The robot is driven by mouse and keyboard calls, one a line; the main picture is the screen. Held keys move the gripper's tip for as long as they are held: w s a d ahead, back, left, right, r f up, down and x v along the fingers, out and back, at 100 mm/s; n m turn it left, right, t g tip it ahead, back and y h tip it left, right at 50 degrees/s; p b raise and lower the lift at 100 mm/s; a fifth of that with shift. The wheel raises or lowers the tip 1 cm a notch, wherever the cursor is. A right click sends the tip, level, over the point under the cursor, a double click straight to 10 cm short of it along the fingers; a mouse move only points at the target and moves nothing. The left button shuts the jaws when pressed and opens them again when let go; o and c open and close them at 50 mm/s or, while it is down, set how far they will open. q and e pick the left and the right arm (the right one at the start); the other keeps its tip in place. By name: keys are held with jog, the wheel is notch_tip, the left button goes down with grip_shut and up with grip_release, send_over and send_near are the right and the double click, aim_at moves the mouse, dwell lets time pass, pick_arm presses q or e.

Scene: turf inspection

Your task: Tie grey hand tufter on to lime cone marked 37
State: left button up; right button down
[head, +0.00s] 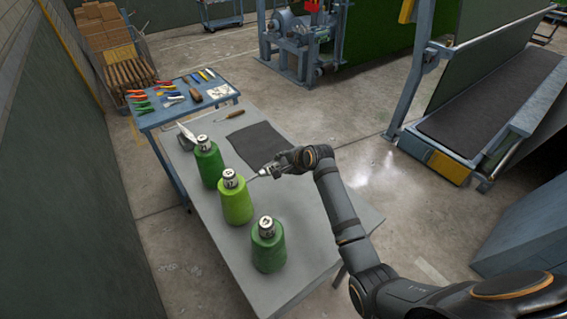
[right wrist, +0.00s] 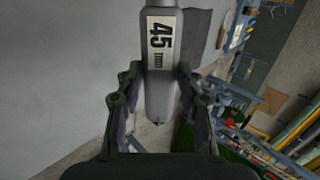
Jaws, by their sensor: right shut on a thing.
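My right gripper (head: 268,171) is above the grey table, just right of the lime cone (head: 235,205). It is shut on a grey tool, which I take for the grey hand tufter (right wrist: 160,92); its white label reads 45. In the right wrist view the tool stands upright between the two fingers (right wrist: 157,100). In the head view its thin tip points toward the lime cone's top, and I cannot tell whether they touch. The lime cone stands upright, with a white-topped tube whose mark is too small to read. My left gripper is not in view.
A dark green cone (head: 208,166) stands behind the lime one and a green cone (head: 268,250) in front. A dark mat (head: 258,143) and a brown-handled tool (head: 230,117) lie farther back. A blue tool table (head: 150,119) adjoins. The table's front right is clear.

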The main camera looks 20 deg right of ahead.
jog(key=shift+a+p, duration=0.2)
jog(key=shift+p, duration=0.2)
dwell(1.4)
dwell(0.6)
jog(key=shift+w+d, duration=0.45)
jog(key=shift+d, duration=0.8)
jog(key=shift+w+d, duration=0.45)
jog(key=shift+d, duration=0.85)
jog(key=shift+w+d, duration=0.45)
jog(key=shift+d, duration=0.8)
